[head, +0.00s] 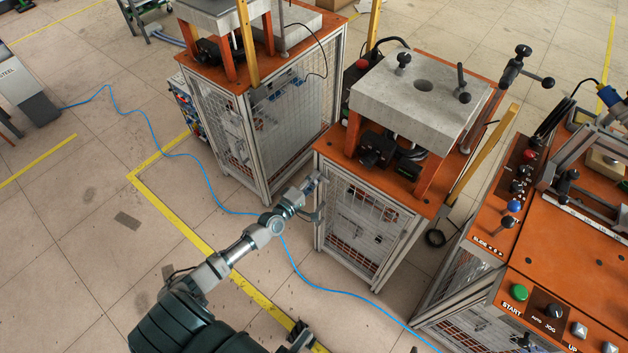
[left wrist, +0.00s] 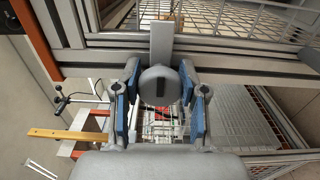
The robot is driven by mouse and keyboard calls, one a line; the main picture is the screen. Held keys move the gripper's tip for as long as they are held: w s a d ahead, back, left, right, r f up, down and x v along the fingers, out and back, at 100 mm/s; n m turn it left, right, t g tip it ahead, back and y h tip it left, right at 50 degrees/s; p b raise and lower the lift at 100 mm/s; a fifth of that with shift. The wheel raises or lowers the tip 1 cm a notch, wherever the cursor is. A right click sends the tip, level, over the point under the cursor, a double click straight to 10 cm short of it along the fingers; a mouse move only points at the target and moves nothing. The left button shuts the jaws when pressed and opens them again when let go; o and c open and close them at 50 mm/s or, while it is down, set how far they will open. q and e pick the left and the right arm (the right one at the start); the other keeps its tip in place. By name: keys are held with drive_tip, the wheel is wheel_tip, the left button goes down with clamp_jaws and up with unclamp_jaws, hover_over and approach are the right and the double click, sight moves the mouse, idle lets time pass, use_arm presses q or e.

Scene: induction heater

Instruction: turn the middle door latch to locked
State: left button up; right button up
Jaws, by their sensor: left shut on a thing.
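The door latch (left wrist: 158,86) is a round grey knob with a dark slot, and a flat grey bar rises from it across the metal frame in the left wrist view. My left gripper (left wrist: 160,108) is shut on the latch, with its blue-padded fingers on either side of the knob. In the head view, my left gripper (head: 314,188) is at the upper left part of the mesh door (head: 352,235) of the middle cabinet. The latch is too small and covered to make out there. My right gripper does not show clearly in either view.
The middle cabinet has an orange top (head: 335,150) carrying a grey block (head: 425,92). Another mesh cabinet (head: 265,135) stands to its left, and an orange control console (head: 575,245) to its right. A blue cable (head: 205,185) lies on the open floor in front.

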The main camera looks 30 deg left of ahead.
use_arm(q)
drive_tip(key=shift+a+f, duration=0.1)
drive_tip(key=shift+a, duration=0.05)
drive_tip(key=o, duration=0.9)
drive_tip(key=shift+o, duration=1.3)
drive_tip(key=shift+a, duration=0.1)
drive_tip(key=shift+s+f, duration=0.1)
drive_tip(key=shift+s, duration=0.05)
drive_tip(key=s+a, duration=0.1)
drive_tip(key=s, duration=1)
drive_tip(key=shift+s, duration=0.3)
